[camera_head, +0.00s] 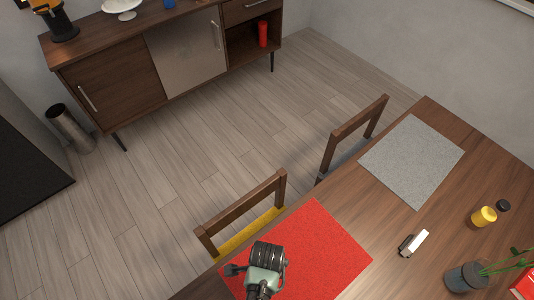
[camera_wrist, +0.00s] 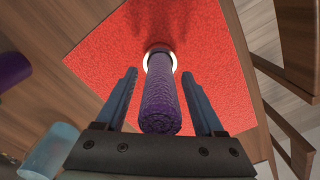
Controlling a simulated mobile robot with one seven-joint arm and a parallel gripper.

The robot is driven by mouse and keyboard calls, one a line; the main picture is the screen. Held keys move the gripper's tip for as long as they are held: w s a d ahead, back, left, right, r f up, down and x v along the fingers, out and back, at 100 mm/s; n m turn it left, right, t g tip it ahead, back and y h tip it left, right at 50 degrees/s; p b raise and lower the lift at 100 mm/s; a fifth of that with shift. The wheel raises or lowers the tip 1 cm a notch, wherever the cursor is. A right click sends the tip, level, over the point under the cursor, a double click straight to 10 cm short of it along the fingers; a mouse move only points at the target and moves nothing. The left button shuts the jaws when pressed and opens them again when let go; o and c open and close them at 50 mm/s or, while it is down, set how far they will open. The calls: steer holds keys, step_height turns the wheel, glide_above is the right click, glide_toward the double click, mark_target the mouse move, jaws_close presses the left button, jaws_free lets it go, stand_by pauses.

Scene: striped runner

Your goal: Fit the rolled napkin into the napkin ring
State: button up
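The rolled napkin (camera_wrist: 160,95) is a purple, textured roll, with its spiral end facing the camera in the wrist view. Its other end points down at the red placemat (camera_wrist: 105,55). The napkin ring (camera_wrist: 174,58) is a pale, bright ring at that far end. The napkin's far end appears to be within the ring, but I cannot tell how deep. My gripper (camera_wrist: 159,75) is open, its two blue-grey fingers on either side of the napkin with a gap on each side. In the head view, my gripper's body hides the napkin and ring over the red placemat (camera_head: 325,235).
A purple thing (camera_wrist: 10,70) and a translucent cylinder (camera_wrist: 48,152) show at left in the wrist view. In the head view, a grey placemat (camera_head: 412,160), a white-and-black item (camera_head: 414,243), a yellow jar (camera_head: 483,217) and a dark pot (camera_head: 466,277) stand on the table. Chairs line its far edge.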

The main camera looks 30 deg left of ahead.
step_height(320, 180, up, 12)
steer(key=shift+r, duration=0.2)
stand_by(0.6)
